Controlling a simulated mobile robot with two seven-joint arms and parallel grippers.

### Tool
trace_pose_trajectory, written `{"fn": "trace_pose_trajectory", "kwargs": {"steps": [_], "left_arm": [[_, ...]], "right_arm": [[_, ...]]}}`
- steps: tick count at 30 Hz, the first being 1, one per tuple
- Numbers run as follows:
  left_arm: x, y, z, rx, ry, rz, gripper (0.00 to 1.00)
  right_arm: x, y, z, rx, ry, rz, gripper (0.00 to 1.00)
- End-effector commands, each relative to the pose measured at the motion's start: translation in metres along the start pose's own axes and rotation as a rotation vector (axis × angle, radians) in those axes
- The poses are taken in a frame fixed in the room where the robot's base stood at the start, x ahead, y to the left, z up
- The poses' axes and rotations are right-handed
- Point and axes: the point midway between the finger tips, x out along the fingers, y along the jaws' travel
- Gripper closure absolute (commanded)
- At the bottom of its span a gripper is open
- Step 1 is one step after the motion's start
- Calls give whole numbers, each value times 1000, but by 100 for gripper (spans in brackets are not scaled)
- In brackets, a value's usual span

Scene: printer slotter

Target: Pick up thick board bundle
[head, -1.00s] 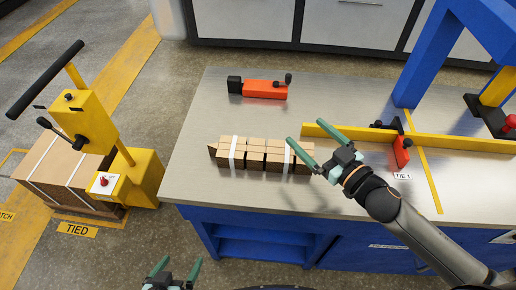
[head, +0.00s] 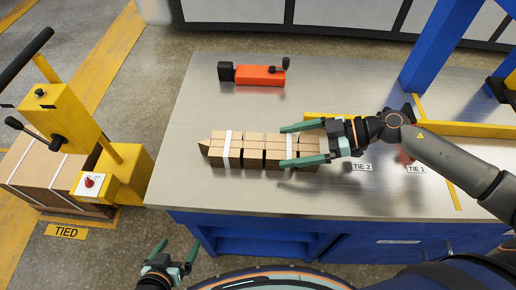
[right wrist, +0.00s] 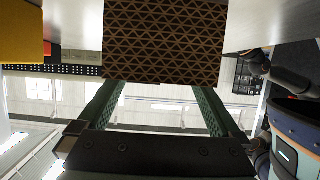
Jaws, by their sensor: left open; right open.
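The board bundle (head: 262,159) is a row of brown boards with white straps, lying on the metal table in the head view. My right gripper (head: 284,146) is open over its right end, with its fingers pointing left along the bundle. In the right wrist view, a brown patterned face (right wrist: 164,40), apparently the bundle's, hides the fingertips. I cannot tell whether the fingers touch the boards. My left gripper (head: 176,248) is open and empty at the bottom of the head view, off the table's front edge.
An orange and black tool (head: 258,75) lies at the back of the metal table (head: 340,90). A yellow bar (head: 460,129) and blue frame stand at right, near labels TIE 1 and TIE 2. A yellow machine (head: 113,170) and strapped brown stack (head: 30,170) stand on the floor at left.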

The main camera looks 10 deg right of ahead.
Motion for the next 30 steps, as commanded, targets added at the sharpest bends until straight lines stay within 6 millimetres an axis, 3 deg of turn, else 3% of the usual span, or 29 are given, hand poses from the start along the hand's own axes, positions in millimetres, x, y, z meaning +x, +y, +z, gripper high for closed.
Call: {"fn": "trace_pose_trajectory", "kwargs": {"steps": [8,16,25,30], "left_arm": [[0,0,0,1,0,0,0],[1,0,2,1,0,0,0],[1,0,2,1,-3,1,0],[1,0,2,1,-3,1,0]], "right_arm": [[23,1,-2,0,4,0,0],[60,2,-6,0,4,1,0],[67,2,-6,0,1,1,0],[67,2,-6,0,1,1,17]]}}
